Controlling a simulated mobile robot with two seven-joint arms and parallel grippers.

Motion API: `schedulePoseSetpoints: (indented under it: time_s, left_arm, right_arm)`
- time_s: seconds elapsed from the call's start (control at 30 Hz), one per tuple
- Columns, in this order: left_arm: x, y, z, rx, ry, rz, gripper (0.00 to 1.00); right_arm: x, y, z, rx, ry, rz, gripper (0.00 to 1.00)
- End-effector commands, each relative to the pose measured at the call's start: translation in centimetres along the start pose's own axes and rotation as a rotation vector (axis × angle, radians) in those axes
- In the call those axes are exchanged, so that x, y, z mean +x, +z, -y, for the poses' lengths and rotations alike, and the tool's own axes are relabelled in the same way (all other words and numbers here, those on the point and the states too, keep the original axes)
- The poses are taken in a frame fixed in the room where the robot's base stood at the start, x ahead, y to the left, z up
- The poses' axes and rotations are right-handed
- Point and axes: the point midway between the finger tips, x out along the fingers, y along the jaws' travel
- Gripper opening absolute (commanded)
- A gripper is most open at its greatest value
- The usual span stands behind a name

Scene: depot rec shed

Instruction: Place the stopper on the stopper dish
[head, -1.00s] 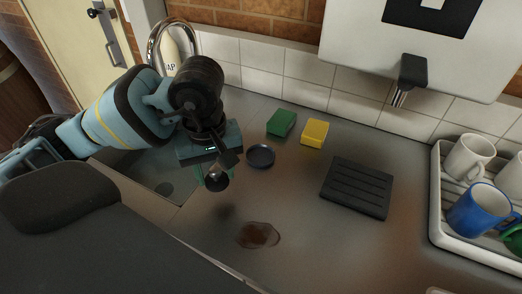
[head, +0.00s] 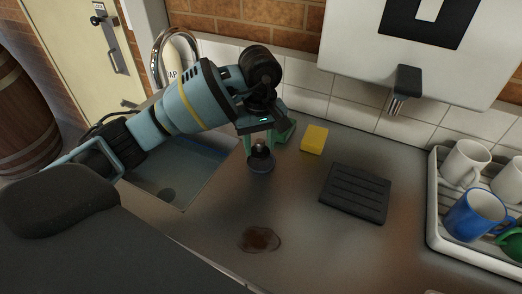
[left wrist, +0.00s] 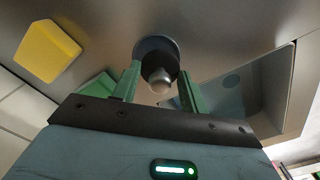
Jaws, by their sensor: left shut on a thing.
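The stopper (head: 261,150) is dark with a rounded knob. My left gripper (head: 261,143) is shut on it, over the small dark round stopper dish (head: 261,168). In the left wrist view, the stopper's pale knob (left wrist: 160,80) lies between the two green fingers of my left gripper (left wrist: 160,82). A dark disc shows behind the knob; I cannot tell how much of it is stopper and how much is dish. I cannot tell whether the stopper touches the dish. My right gripper is not in view.
A yellow sponge (head: 314,139) is right of the gripper; a green sponge (left wrist: 97,86) is partly hidden by it. A black ribbed mat (head: 355,192), a brown puddle (head: 259,239) and a mug rack (head: 437,217) are on the counter. The sink (head: 185,180) is left.

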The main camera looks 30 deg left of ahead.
Motion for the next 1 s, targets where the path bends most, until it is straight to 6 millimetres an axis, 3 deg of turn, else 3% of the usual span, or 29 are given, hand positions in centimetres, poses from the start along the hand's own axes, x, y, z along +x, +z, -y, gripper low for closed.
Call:
schedulePoseSetpoints:
  time_s: [0.2,0.27,0.3,0.47,0.67,0.7,1.0]
  left_arm:
    - [0.0,-0.4,-0.6,0.0,0.0,-0.001,0.2]
    - [1.0,-0.3,-0.5,-0.001,-0.003,0.002,0.2]
    - [1.6,-0.3,-0.4,0.0,-0.003,0.002,0.0]
    - [3.5,-0.3,-0.5,-0.001,-0.002,0.0,0.0]
    - [4.2,-0.2,-0.4,0.001,-0.008,0.004,0.0]
    - [4.2,-0.2,-0.4,0.001,-0.008,0.004,0.27]
    - [4.3,-0.2,-0.3,0.0,-0.015,0.006,0.65]
  right_arm:
    - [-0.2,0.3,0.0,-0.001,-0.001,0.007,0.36]
    - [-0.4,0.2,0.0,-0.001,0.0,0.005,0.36]
    - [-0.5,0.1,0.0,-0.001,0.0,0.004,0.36]
    - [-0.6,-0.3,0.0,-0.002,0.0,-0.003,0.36]
    - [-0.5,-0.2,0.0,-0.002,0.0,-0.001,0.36]
    - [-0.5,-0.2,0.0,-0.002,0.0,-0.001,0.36]
    - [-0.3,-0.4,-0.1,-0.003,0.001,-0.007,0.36]
